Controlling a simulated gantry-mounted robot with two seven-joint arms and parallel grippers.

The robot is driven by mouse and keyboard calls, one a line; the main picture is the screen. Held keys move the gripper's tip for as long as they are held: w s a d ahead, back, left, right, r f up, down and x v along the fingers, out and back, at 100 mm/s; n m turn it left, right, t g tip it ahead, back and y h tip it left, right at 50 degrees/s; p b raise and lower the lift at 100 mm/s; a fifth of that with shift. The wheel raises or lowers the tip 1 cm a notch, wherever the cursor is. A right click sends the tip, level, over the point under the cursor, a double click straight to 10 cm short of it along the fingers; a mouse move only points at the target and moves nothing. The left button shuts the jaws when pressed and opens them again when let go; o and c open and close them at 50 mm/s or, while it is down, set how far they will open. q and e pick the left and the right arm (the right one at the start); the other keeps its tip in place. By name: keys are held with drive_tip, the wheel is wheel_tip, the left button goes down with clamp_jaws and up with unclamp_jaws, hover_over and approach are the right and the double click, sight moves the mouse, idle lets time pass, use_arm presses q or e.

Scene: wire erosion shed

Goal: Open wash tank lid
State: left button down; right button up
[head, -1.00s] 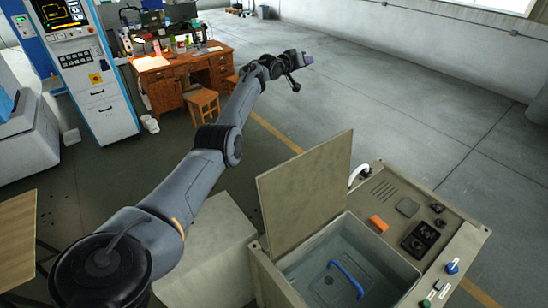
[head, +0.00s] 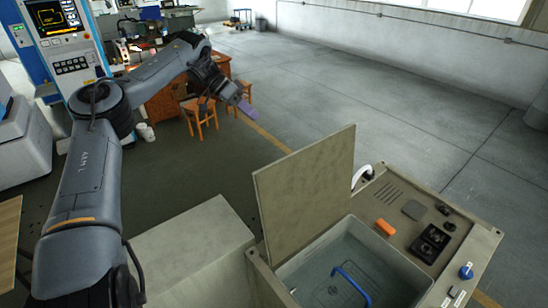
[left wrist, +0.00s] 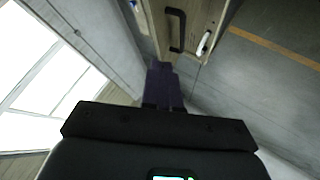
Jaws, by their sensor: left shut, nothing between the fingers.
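The wash tank (head: 262,285) stands at the lower right in the head view. Its flat grey-beige lid (head: 305,195) is raised, standing steeply at the tank's left side, and the basin is uncovered. A blue curved handle (head: 350,286) shows inside the basin. In the left wrist view, a dark bar handle (left wrist: 181,30) shows on a beige panel near the top. My left gripper (head: 246,107), with purple fingers, is shut and empty, in the air beyond the lid and apart from it. The fingers also show in the left wrist view (left wrist: 163,84). My right gripper is not in view.
An orange block (head: 385,227) and a black control panel (head: 431,242) sit on the tank's right deck. A pale box (head: 190,255) stands left of the tank. A wooden desk (head: 165,103) and stools (head: 200,115) are behind my left arm. The floor at right is open.

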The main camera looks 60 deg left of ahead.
use_arm(q)
drive_tip(key=w+d+f+g+p, duration=0.1)
drive_tip(key=w+d+f, duration=0.4)
drive_tip(key=f, duration=0.6)
drive_tip(key=d+p, duration=0.1)
drive_tip(key=d, duration=0.1)
drive_tip(key=shift+d+f+g+p, duration=0.2)
drive_tip(key=shift+d+g+p, duration=0.1)
drive_tip(key=shift+d+p, duration=0.1)
drive_tip(key=w+d+r+p, duration=0.1)
drive_tip(key=d, duration=0.8)
drive_tip(key=shift+w+r, duration=0.15)
drive_tip(key=shift+w, duration=0.25)
